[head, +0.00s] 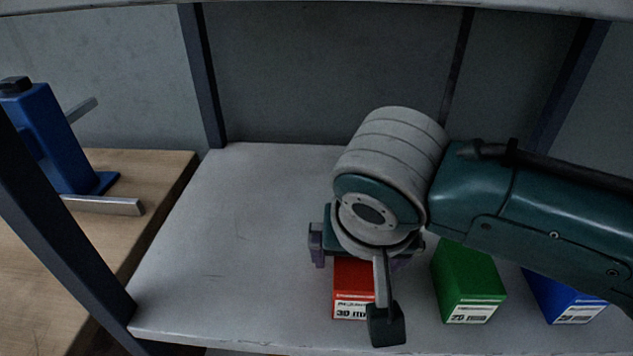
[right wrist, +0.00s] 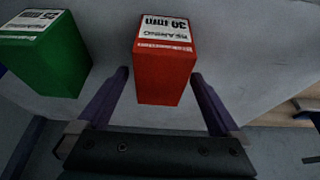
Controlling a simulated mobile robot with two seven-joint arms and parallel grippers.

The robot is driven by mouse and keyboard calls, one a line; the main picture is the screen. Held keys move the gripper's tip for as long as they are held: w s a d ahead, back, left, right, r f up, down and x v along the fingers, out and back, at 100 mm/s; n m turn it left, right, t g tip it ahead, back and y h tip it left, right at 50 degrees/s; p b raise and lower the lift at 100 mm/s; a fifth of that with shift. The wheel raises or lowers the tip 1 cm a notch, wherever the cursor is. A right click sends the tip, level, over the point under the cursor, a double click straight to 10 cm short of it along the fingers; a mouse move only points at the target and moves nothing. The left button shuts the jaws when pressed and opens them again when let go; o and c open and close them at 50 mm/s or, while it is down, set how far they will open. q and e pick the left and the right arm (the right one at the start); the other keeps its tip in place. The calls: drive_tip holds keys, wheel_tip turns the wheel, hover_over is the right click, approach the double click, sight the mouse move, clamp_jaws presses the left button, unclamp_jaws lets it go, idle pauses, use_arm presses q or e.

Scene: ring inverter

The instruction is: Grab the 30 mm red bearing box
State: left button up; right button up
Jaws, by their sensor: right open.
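The red bearing box (head: 352,285) with a white label reading 30 mm stands on the grey shelf, partly hidden under my right wrist in the head view. In the right wrist view the red box (right wrist: 165,75) stands between and ahead of the two purple fingers. My right gripper (right wrist: 164,85) is open, with a finger on each side of the box's near end and a gap visible on both sides. In the head view my right gripper (head: 362,252) is over the box, mostly covered by the wrist. My left gripper is not in view.
A green box (head: 467,285) stands to the right of the red one, and a blue box (head: 563,298) farther right. The shelf (head: 235,250) is clear on the left. A dark upright post (head: 60,220) and a wooden bench with a blue tool (head: 50,135) are at far left.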

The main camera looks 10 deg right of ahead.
drive_tip(key=shift+f, duration=0.2)
idle(0.3)
clamp_jaws()
idle(0.7)
